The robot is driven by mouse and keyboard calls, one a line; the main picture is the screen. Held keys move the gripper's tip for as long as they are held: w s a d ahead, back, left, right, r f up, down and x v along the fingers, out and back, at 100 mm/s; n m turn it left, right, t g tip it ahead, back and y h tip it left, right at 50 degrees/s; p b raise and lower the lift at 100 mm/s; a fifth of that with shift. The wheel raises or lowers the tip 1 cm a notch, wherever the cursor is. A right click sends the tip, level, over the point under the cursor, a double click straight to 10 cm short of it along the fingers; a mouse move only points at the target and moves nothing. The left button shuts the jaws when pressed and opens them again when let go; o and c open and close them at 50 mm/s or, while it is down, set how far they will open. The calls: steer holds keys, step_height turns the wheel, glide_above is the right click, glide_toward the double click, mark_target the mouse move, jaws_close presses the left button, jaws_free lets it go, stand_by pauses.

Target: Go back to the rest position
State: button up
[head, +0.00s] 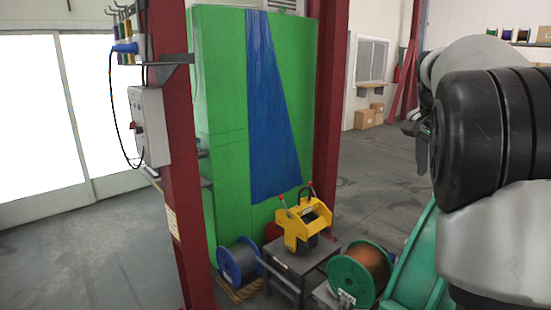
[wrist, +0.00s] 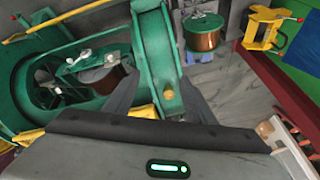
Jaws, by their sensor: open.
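My gripper (wrist: 162,97) shows in the wrist view as two grey tapered fingers, spread apart, with no object held between them. A rounded green machine part (wrist: 152,50) lies beyond the fingers. I cannot tell how far it is from them. In the head view my arm fills the right edge, raised in front of the machine, and I cannot clearly make out the fingers there.
A green machine frame (head: 418,262) stands below my arm. A copper wire spool (head: 372,268), a yellow device (head: 304,224) on a grey table and a blue-flanged spool (head: 240,263) stand nearby. A red post (head: 178,190) rises at left. Floor at far left is clear.

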steer(key=s+a+n+t+y+p, duration=0.25)
steer(key=s+a+n, duration=0.45)
steer(key=s+a, duration=0.7)
steer(key=s+a+f+n, duration=0.3)
steer(key=s+a, duration=0.1)
steer(key=s, duration=0.3)
steer(key=s+a+f+n+y, duration=0.1)
steer(key=s+a+f+n, duration=0.3)
steer(key=s, duration=0.2)
steer(key=shift+s+f, duration=0.25)
steer(key=shift+s, duration=0.15)
